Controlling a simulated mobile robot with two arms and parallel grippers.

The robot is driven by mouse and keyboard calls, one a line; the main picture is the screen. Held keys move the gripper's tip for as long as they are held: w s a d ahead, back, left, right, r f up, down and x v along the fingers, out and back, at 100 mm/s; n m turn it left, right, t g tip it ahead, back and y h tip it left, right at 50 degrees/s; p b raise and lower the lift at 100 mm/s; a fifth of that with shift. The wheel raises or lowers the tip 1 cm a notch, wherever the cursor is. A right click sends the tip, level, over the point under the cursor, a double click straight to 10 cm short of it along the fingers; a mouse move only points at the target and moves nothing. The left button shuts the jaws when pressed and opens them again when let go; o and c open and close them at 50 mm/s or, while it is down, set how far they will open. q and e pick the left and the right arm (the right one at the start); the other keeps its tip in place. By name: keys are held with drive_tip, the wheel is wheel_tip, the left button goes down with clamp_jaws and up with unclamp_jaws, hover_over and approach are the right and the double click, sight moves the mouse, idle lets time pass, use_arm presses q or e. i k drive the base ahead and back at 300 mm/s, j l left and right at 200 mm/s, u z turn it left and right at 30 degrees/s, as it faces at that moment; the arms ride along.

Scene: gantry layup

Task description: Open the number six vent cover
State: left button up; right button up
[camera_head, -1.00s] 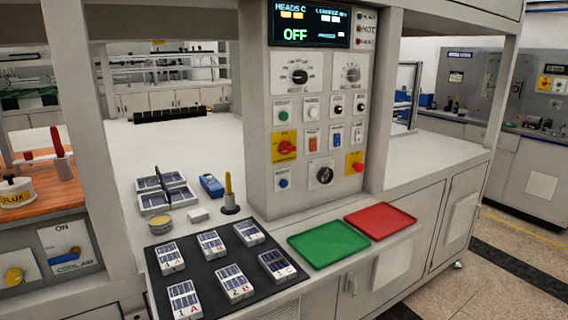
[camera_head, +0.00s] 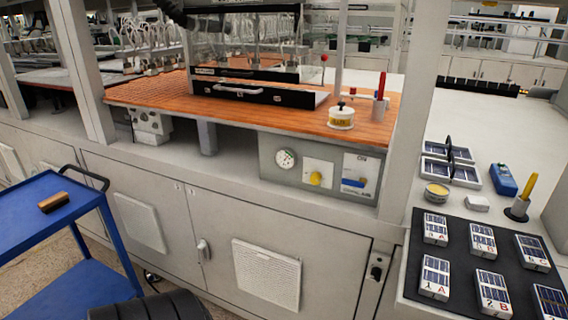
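A white perforated vent cover (camera_head: 267,274) is set in the cabinet front below the orange bench, and it appears closed. Another pale vent cover (camera_head: 140,222) is on the cabinet door to its left. A third pale panel (camera_head: 14,164) shows at the far left edge. I cannot read any number on these covers, so I cannot tell which is number six. Neither of my grippers is in view.
A blue cart (camera_head: 62,232) with a brown brush-like block (camera_head: 54,202) stands before the cabinet at left. A door handle (camera_head: 203,249) sits between the two covers. A control panel (camera_head: 319,170) is above. A dark mat (camera_head: 462,262) with several small solar-cell pieces is at right.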

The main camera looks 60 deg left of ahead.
sight(275, 278)
drive_tip(key=u, duration=1.95)
